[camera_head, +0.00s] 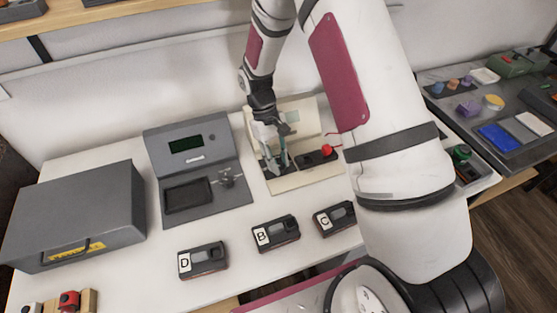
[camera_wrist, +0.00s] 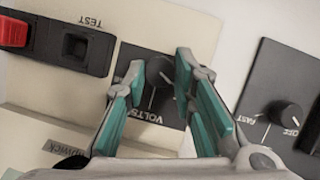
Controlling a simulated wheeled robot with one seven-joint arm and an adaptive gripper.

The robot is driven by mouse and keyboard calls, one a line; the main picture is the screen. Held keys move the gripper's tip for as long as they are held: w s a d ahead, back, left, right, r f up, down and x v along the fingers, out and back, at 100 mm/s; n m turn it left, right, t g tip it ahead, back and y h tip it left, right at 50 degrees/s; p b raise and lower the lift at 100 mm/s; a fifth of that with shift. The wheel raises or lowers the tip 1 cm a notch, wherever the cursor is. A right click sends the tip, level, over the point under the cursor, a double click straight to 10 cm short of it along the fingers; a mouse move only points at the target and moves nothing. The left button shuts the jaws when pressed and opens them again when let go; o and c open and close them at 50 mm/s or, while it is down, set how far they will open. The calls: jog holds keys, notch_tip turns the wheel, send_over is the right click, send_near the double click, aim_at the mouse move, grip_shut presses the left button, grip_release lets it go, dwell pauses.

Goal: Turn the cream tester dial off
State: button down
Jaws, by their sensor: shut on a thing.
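The cream tester (camera_head: 312,178) stands upright at the back of the white table; its panel (camera_wrist: 185,25) fills much of the wrist view. Its round dark dial (camera_wrist: 158,72) sits on a black plate marked VOLTS. My gripper (camera_head: 274,163) reaches down in front of the panel. In the wrist view my gripper (camera_wrist: 160,75) has its teal-sided fingers on either side of the dial, shut on it. The fingers hide part of the dial and its markings, so I cannot tell its setting.
A red switch (camera_wrist: 13,33) and black TEST socket (camera_wrist: 78,45) are left of the dial. A grey unit (camera_head: 180,133) stands close by, with a dial (camera_wrist: 285,113) marked FAST and OFF. Black meters D (camera_head: 205,260), B (camera_head: 275,234) and C (camera_head: 334,217) lie in front.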

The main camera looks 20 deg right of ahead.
jog(key=c, duration=1.3)
grip_release()
jog(key=shift+c, duration=0.2)
jog(key=v, duration=1.2)
jog(key=shift+s, duration=0.1)
